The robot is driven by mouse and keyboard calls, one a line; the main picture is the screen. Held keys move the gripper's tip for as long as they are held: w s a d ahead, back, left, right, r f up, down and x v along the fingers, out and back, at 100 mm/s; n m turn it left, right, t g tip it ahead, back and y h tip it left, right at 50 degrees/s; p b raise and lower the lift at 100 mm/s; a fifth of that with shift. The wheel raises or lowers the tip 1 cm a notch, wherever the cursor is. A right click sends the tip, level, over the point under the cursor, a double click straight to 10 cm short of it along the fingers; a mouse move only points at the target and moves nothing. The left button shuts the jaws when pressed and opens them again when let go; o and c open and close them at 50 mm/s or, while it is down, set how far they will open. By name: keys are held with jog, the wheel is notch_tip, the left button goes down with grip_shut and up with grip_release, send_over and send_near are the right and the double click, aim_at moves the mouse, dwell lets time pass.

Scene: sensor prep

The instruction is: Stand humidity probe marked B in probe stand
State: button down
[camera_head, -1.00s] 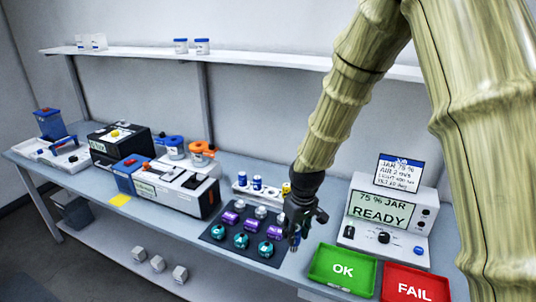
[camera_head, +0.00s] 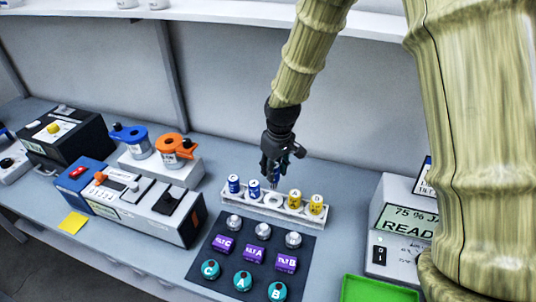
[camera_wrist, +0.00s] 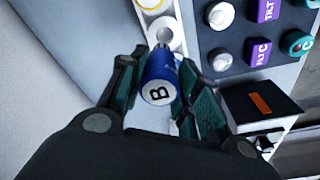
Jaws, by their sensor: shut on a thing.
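My gripper (camera_head: 274,176) is shut on a blue humidity probe marked B. The probe's blue cap with a white B label shows between the fingers in the wrist view (camera_wrist: 160,82). The gripper hangs over the middle of a white stand (camera_head: 222,194), above a place between the blue-capped and yellow-capped probes. In the wrist view the probe's narrow metal end points toward the stand. I cannot tell whether its tip is in a hole. Two blue-capped probes (camera_head: 234,184) stand at the left of the stand and two yellow-capped ones (camera_head: 316,204) at the right.
A dark mat (camera_head: 207,247) in front holds silver, purple and teal pieces. The READY instrument (camera_head: 398,222) stands right, with a green tray (camera_head: 375,290) before it. A shelf runs above.

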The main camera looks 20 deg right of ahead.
jog(key=shift+s+f+b, duration=0.3)
jog(key=shift+s+b, duration=0.35)
jog(key=f+b, duration=0.1)
jog(key=w+f, duration=0.1)
jog(key=f, duration=0.1)
jog(key=shift+w+a+b, duration=0.1)
jog(key=shift+b, duration=0.25)
jog(key=shift+f, duration=0.2)
jog(key=shift+s+f+b, duration=0.15)
jog(key=shift+s+b, duration=0.25)
jog(key=shift+b, duration=0.05)
jog(key=shift+w+f, duration=0.15)
jog(key=shift+w, duration=0.05)
jog(key=shift+s, duration=0.1)
jog(key=shift+f+p, duration=0.25)
jog(key=shift+p, duration=0.3)
